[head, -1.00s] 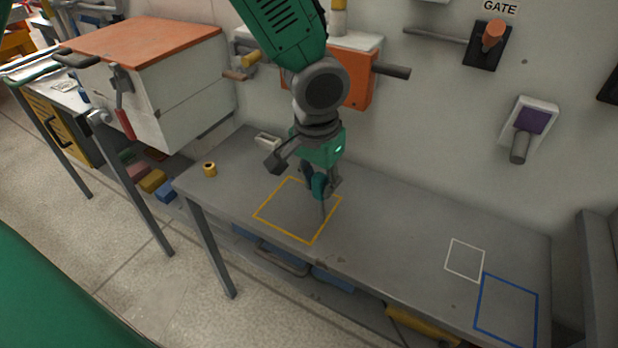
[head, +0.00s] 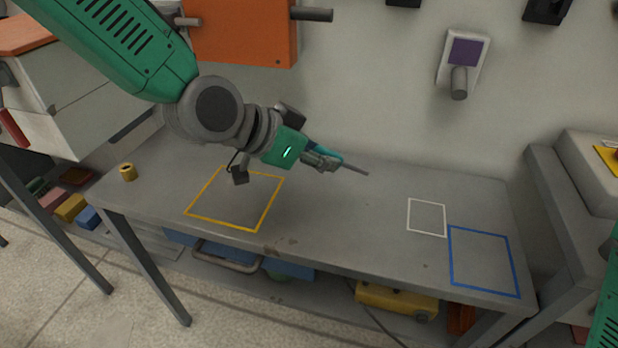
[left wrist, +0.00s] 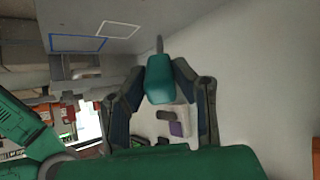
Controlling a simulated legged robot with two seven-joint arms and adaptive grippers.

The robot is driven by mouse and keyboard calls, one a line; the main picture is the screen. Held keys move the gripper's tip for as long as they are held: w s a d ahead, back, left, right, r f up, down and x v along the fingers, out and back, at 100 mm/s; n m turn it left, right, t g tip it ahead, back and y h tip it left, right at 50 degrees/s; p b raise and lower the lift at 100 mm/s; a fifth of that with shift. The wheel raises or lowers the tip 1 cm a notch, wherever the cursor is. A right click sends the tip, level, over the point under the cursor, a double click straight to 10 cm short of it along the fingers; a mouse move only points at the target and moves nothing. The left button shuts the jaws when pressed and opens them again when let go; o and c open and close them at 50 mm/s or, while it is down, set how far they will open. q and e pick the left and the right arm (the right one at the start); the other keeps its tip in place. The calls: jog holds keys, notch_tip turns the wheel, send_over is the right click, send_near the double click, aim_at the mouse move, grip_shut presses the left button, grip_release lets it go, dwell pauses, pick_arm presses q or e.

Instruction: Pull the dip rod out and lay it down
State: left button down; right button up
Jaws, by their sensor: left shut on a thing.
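My left gripper (head: 322,158) is shut on the dip rod, which has a teal handle and a grey shaft (head: 352,168). The rod is held above the grey table, its shaft pointing right and slightly down in the head view. In the left wrist view the teal handle (left wrist: 160,80) sits between both fingers, with a short grey tip beyond it. The fingers hide part of the handle in the head view. My right gripper is out of view.
The grey table (head: 345,215) carries yellow (head: 230,227), white (head: 427,234) and blue (head: 482,289) outlines, all empty. A small brass-coloured ring (head: 128,172) stands at its left end. An orange box (head: 245,35) and a purple-faced wall fitting (head: 466,52) are behind.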

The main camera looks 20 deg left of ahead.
pick_arm(q)
jog(key=shift+w+a+t+h+b, duration=0.25)
jog(key=shift+w+t+h+b, duration=0.6)
jog(key=shift+b, duration=0.75)
notch_tip(320, 180, down, 8)
jog(key=b, duration=0.7)
jog(key=c, duration=1.2)
grip_release()
jog(key=shift+a, duration=0.1)
jog(key=v, duration=1.1)
jog(key=shift+s+a, duration=0.25)
jog(key=shift+a, duration=0.05)
